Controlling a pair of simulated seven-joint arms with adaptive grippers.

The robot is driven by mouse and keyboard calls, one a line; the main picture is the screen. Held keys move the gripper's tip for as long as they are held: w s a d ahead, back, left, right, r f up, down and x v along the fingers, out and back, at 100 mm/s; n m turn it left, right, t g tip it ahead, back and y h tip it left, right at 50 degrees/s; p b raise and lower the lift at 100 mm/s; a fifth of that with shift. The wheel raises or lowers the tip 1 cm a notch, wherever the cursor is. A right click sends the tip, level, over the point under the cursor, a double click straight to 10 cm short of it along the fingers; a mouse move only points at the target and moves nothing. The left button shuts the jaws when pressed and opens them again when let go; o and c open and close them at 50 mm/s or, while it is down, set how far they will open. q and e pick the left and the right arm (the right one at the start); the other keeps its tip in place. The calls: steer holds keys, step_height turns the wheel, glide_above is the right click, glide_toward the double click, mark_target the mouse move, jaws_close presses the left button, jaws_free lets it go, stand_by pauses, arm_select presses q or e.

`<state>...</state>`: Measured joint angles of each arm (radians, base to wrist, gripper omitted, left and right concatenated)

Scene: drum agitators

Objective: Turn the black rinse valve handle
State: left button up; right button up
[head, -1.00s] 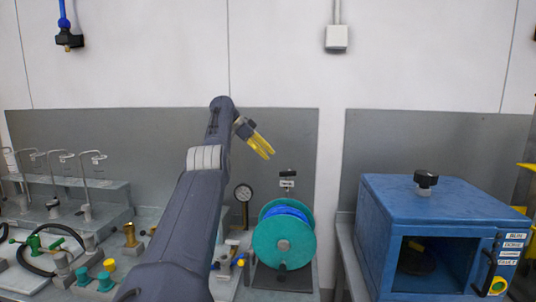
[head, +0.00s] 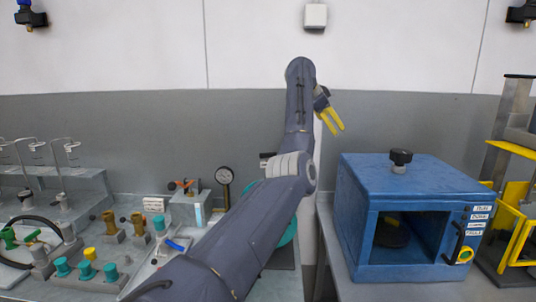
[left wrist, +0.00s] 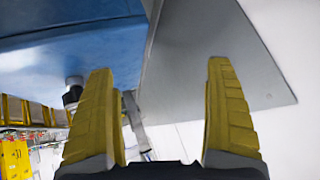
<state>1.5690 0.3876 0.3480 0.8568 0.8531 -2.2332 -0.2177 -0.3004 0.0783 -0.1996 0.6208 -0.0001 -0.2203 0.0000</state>
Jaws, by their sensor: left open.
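A small black handle (head: 267,155) with a white label sits on the back panel; my left arm hides part of it, and I cannot read its label. A black knob (head: 401,156) stands on top of the blue cabinet (head: 413,178); a dark knob (left wrist: 73,92) beside a blue surface (left wrist: 65,30) shows in the left wrist view. My left gripper (head: 337,130) is open and empty, up in front of the wall between the black handle and the blue cabinet. Its yellow fingers (left wrist: 160,68) are wide apart in the left wrist view. My right gripper is not in view.
A teal reel (head: 289,236) is mostly hidden behind my left arm. A pressure gauge (head: 225,176) and several valves stand to the left. A yellow-framed stand (head: 518,225) is at the far right. The wall space above the cabinet is clear.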

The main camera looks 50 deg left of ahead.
arm_select(q)
steer(key=d+n+y, duration=0.1)
steer(key=n, duration=0.1)
steer(key=n+g+y, duration=0.5)
steer(key=n+y, duration=0.3)
steer(key=n, duration=0.9)
glide_toward(268, 153)
steer(key=x, duration=1)
steer(key=shift+w+a, duration=0.25)
steer(key=shift+c, duration=0.4)
